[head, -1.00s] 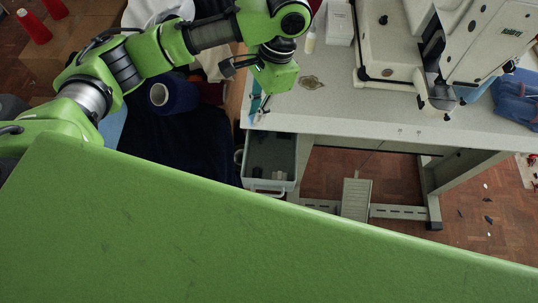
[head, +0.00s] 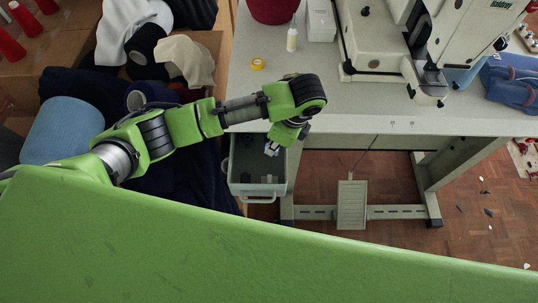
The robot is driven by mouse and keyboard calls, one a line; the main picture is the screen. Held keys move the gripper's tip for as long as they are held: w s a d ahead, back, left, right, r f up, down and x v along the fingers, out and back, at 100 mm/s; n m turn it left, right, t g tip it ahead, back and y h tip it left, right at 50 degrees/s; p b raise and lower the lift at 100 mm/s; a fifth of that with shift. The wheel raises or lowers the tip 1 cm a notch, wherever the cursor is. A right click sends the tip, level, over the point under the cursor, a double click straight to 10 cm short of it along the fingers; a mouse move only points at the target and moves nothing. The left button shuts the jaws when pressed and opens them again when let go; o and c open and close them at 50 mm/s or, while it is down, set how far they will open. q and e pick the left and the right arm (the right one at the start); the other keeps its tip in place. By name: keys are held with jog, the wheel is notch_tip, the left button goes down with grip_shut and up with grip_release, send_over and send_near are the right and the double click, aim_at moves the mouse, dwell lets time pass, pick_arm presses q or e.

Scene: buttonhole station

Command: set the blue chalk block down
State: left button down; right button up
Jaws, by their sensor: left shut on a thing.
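My left gripper (head: 272,149) points down over the open grey drawer (head: 262,190) under the front left of the sewing table. It is shut on a small pale blue piece, taken as the blue chalk block, which is mostly hidden by the fingers. The gripper is near the drawer's back right part; I cannot tell its exact height or whether the block touches anything. My right gripper is not in view.
The white sewing table (head: 330,105) carries a sewing machine (head: 375,45), a yellow tape roll (head: 258,64) and a small bottle (head: 292,39). The table's front edge runs close to my gripper. Dark cloth (head: 190,180) lies left of the drawer.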

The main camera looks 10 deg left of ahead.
pick_arm(q)
jog(key=shift+f, duration=2.75)
jog(key=shift+f, duration=0.15)
jog(key=c, duration=2.3)
grip_release()
jog(key=shift+c, duration=0.2)
jog(key=v, duration=1.2)
